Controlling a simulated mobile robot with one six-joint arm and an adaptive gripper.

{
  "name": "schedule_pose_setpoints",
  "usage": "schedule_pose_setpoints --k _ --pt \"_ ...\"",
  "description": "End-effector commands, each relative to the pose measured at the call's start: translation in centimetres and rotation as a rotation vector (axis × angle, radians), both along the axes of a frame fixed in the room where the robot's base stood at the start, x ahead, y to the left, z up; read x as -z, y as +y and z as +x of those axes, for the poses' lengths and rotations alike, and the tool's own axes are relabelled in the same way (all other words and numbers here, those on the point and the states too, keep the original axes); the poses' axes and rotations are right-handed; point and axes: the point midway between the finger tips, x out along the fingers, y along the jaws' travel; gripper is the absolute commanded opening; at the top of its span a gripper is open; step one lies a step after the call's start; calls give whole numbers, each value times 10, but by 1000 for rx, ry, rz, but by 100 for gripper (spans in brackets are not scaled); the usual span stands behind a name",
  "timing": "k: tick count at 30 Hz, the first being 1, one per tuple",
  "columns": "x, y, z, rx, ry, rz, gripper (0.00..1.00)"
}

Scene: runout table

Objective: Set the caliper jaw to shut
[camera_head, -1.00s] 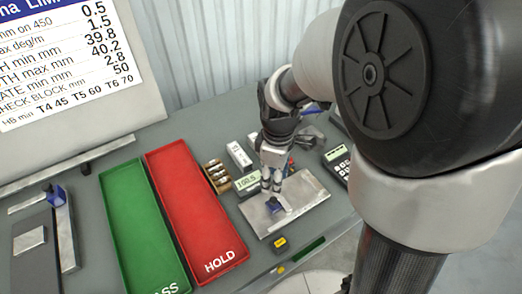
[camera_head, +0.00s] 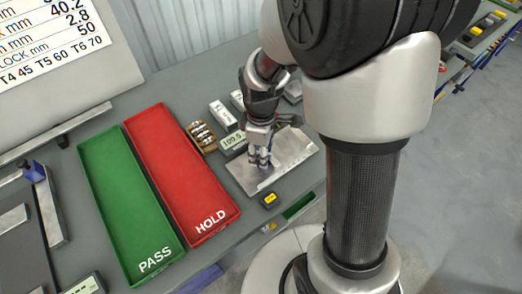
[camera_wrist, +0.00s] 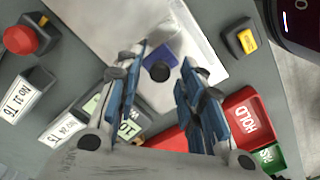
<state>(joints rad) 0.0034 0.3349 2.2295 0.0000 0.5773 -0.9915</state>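A blue block with a black round knob (camera_wrist: 160,57), which looks like the caliper jaw, sits on a bright metal plate (camera_wrist: 100,15) in the wrist view. The plate also shows in the head view (camera_head: 300,153), right of the red tray. My gripper (camera_wrist: 164,52) points down over the plate with its two fingers apart, one on each side of the blue block. I cannot tell whether either finger touches it. In the head view my gripper (camera_head: 262,166) mostly hides the block. A small green-lit display (camera_head: 233,141) stands at the plate's back left edge; its reading is blurred.
A red HOLD tray (camera_head: 180,165) and a green PASS tray (camera_head: 128,200) lie left of the plate. A small black box with a yellow face (camera_head: 270,199) sits in front. A red button (camera_wrist: 20,40) and white labelled blocks (camera_wrist: 28,95) stand near the plate.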

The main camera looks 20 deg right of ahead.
Motion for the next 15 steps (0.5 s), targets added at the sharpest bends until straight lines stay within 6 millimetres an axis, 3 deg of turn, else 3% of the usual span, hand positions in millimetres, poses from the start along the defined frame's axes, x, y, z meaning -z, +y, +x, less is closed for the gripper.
schedule_pose_setpoints --k 15 --pt "0 0 0 0 0 0 0"
